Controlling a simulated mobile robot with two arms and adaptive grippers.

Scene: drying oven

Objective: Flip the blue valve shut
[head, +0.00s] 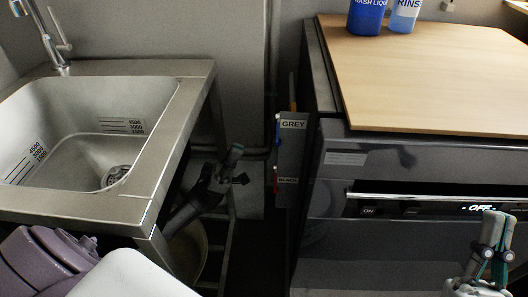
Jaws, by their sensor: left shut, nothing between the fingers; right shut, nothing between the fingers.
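My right gripper (491,232) is shut and empty, upright in front of the oven at the lower right.
A steel sink (175,150) with a tap (55,40) stands at left. The oven (400,170) with an OFF display stands at right under a wooden top (430,70). A dark blue bottle (366,18) and a light blue one (404,18) stand on it. A narrow gap separates sink and oven.

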